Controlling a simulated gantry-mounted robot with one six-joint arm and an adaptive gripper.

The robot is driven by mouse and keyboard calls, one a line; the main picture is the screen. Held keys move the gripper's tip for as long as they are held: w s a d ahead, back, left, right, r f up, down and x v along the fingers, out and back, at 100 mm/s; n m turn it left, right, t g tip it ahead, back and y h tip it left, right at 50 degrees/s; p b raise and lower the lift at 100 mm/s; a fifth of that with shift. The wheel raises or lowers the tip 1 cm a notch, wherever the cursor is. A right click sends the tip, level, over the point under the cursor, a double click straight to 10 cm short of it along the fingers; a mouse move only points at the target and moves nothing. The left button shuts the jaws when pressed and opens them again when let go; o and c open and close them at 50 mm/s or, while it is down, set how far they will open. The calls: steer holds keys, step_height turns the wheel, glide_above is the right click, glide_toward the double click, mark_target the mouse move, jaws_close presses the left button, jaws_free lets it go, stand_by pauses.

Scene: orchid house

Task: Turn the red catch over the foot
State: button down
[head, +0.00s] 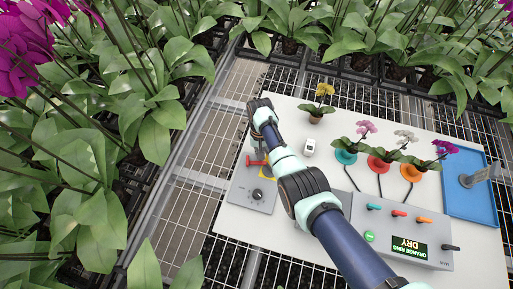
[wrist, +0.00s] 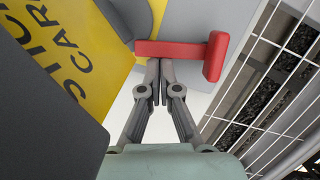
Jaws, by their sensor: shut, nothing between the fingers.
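The red catch (wrist: 178,49) is a red bar with a crosspiece at its right end in the wrist view. It lies across the picture just beyond my gripper (wrist: 158,66). My gripper's fingers are shut together, with nothing between them, and their tips are at or very near the bar's near edge; I cannot tell whether they touch it. In the head view the catch (head: 256,162) shows beside my arm on a grey box (head: 240,193), and my gripper's fingertips are hidden. I cannot make out the foot under the catch.
A yellow card (wrist: 62,62) with black lettering lies left of the catch. The grey box carries a black knob (head: 258,194). Several potted orchids stand on the white board (head: 230,219), with a blue tray (head: 485,211) and a control box (head: 400,250) at right. Wire mesh bench lies around the board.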

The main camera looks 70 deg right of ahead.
steer(key=shift+s+a+p, duration=0.25)
steer(key=shift+p, duration=0.2)
stand_by(0.3)
steer(key=shift+f, duration=0.1)
steer(key=shift+w+d+f+b, duration=0.1)
steer(key=shift+w+b, duration=0.2)
steer(key=shift+b, duration=0.3)
steer(key=shift+w+d+b, duration=0.15)
steer(key=shift+w+b, duration=0.2)
steer(key=shift+b, duration=0.1)
steer(key=shift+w, duration=0.1)
steer(key=shift+d, duration=0.1)
